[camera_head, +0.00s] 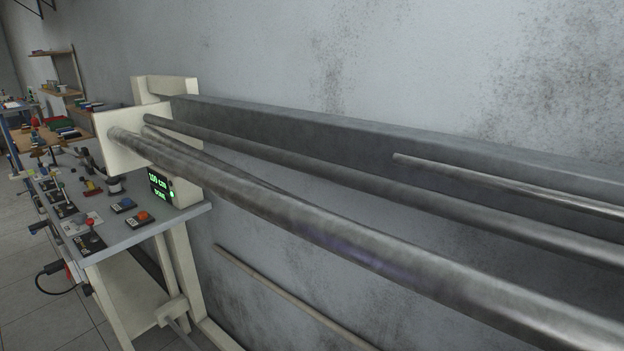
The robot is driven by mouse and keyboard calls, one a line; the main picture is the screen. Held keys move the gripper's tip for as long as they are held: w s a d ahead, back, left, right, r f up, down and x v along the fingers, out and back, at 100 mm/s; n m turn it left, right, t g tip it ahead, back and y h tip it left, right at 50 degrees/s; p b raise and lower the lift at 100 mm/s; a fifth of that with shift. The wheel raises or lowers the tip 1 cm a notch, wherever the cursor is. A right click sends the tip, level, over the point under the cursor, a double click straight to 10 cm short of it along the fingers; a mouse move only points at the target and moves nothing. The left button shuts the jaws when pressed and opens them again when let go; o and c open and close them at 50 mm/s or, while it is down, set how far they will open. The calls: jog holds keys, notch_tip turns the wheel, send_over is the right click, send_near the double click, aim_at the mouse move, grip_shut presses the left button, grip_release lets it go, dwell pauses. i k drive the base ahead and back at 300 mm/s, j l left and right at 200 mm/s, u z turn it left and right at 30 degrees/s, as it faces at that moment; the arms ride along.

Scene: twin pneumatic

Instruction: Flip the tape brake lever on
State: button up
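I cannot pick out the tape brake lever with certainty. A grey workbench (150,229) on the left carries a row of small dark control panels (62,210) with upright levers or knobs, too small to tell apart. A panel with a red knob (92,236) stands near the bench's front corner. Two small dark boxes, one with a blue top (123,205) and one with an orange button (141,217), sit to its right. My gripper is not in view.
A black display (160,185) shows green text. Open floor (50,318) lies at lower left.

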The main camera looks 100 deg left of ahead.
aim_at(90, 221)
jog(key=u, duration=3.75)
